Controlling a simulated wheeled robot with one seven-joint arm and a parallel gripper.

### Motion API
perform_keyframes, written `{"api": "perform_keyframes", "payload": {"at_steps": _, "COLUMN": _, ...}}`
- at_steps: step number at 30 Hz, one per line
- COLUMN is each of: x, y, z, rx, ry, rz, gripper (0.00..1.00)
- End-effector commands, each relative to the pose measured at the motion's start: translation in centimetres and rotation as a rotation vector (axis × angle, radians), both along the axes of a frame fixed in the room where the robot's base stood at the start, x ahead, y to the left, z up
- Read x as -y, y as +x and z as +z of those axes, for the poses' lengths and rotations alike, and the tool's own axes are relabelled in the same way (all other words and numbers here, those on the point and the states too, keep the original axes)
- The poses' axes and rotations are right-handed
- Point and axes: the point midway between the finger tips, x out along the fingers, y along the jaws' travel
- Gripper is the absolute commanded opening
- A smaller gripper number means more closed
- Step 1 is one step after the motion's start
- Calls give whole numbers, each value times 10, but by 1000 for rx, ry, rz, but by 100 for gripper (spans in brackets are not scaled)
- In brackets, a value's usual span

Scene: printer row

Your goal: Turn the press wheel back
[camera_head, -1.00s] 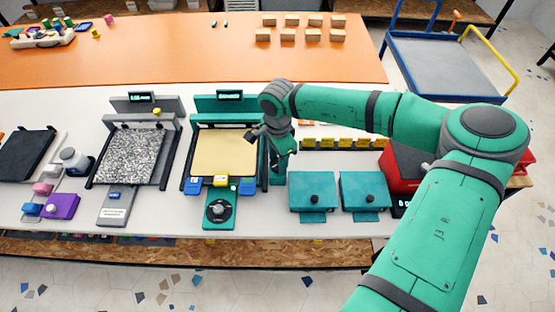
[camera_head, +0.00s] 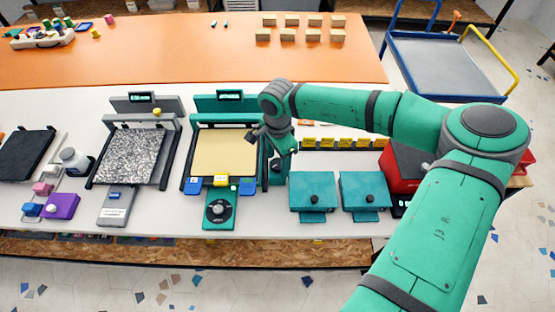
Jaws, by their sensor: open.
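A teal 3D printer with a beige bed (camera_head: 225,153) stands on the white table. A round black dial (camera_head: 219,210) sits on its front panel. It is the only wheel-like part I can make out, and I cannot tell whether it is the press wheel. My gripper (camera_head: 279,165) is open and points down just right of the beige bed, close to the printer's right edge. Its fingers are small and partly hidden by my wrist. What lies directly under it is hard to see. It is apart from the dial.
Two teal boxes with black knobs (camera_head: 313,192) stand right of my gripper. A row of yellow blocks (camera_head: 345,142) lies behind them. A red machine (camera_head: 401,168) is partly behind my arm. A grey printer (camera_head: 131,156) stands at left. The orange table (camera_head: 180,50) behind is largely clear.

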Motion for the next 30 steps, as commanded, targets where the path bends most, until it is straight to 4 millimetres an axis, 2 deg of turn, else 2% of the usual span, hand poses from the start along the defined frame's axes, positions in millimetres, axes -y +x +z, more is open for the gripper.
{"api": "perform_keyframes", "payload": {"at_steps": 5, "x": 1, "y": 1, "z": 16, "rx": 3, "ry": -2, "rz": 0, "gripper": 59}}
{"api": "perform_keyframes", "payload": {"at_steps": 18, "x": 1, "y": 0, "z": 92, "rx": 2, "ry": -2, "rz": 0, "gripper": 59}}
{"api": "perform_keyframes", "payload": {"at_steps": 24, "x": 0, "y": 0, "z": 106, "rx": 1, "ry": 1, "rz": 0, "gripper": 59}}
{"api": "perform_keyframes", "payload": {"at_steps": 30, "x": 0, "y": 0, "z": 108, "rx": 0, "ry": 0, "rz": 0, "gripper": 59}}
